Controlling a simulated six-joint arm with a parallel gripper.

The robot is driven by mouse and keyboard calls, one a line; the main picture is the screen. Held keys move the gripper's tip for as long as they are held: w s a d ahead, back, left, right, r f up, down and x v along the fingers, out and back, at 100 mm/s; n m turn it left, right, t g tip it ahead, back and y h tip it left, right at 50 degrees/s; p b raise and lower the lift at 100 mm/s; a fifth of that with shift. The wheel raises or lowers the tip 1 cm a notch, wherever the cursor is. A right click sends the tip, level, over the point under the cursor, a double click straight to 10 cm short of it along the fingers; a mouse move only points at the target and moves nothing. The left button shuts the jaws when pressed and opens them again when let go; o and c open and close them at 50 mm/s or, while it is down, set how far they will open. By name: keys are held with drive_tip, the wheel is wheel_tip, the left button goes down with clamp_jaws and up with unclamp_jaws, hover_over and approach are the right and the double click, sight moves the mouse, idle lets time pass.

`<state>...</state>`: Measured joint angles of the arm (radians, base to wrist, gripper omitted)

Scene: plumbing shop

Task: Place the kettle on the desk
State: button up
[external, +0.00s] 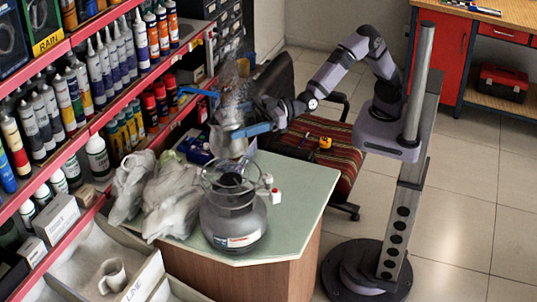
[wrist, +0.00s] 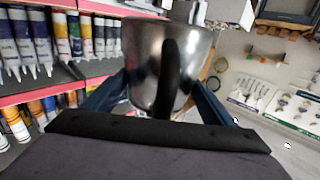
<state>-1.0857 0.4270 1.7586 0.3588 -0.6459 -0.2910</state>
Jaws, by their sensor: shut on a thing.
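The kettle (external: 228,142) is a shiny metal pot held in the air above the desk's back part. In the wrist view the kettle (wrist: 150,62) shows its rounded metal body with a dark handle facing the camera. My gripper (external: 240,116) has its blue fingers on either side of the kettle and is shut on it; the fingers also show in the wrist view (wrist: 160,98). The desk (external: 300,185) has a pale green top and wooden sides. In the external view the kettle's lower part is close to the gas canister's top; I cannot tell whether they touch.
A grey gas canister (external: 233,222) with a ring guard stands on the desk front. Plastic bags (external: 172,195) cover its left side. A shelf of tubes and bottles (external: 88,75) borders the left. A striped chair (external: 338,152) stands behind. The desk's right part is clear.

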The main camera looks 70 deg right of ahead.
sight(231, 109)
drive_tip(key=shift+r, duration=0.25)
